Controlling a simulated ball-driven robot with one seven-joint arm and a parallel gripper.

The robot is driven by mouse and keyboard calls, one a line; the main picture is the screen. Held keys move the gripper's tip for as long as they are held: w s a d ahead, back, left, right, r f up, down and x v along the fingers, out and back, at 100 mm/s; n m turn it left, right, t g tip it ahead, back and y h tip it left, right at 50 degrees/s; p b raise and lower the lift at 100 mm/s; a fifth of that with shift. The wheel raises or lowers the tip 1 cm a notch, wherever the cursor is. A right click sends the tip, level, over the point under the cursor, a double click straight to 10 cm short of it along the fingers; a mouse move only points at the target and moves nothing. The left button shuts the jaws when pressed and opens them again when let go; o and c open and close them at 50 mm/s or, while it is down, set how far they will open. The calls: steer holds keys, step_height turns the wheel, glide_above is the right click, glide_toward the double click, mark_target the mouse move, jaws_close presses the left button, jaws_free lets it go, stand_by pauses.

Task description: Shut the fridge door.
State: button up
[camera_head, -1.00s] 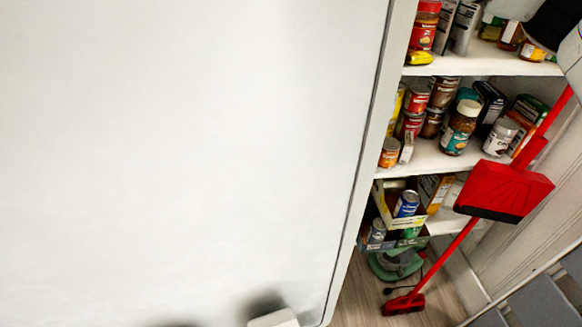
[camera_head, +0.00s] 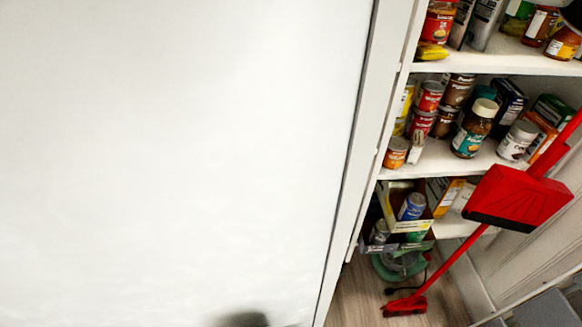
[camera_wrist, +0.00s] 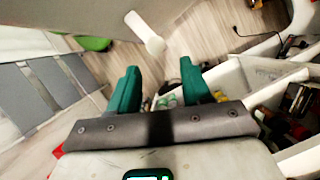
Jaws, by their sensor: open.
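A large plain white panel (camera_head: 170,150), which looks like the fridge door, fills most of the head view. Its right edge runs down beside the open shelving, and its handle and hinges are not visible. I cannot tell from this how far open it stands. My gripper (camera_wrist: 158,88) shows only in the wrist view, with its two green fingers spread apart and nothing between them. A dark blurred shadow lies at the bottom of the panel in the head view. No contact between gripper and door is visible.
White shelves (camera_head: 490,62) with jars, cans and boxes stand right of the panel. A red broom and dustpan (camera_head: 518,198) lean in front of them. Wooden floor (camera_head: 350,295) shows below. In the wrist view, white compartments (camera_wrist: 255,75) with items lie at right.

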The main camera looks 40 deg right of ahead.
steer(key=x, duration=0.8)
steer(key=shift+f, duration=0.4)
steer(key=shift+s+a, duration=0.1)
jaws_close()
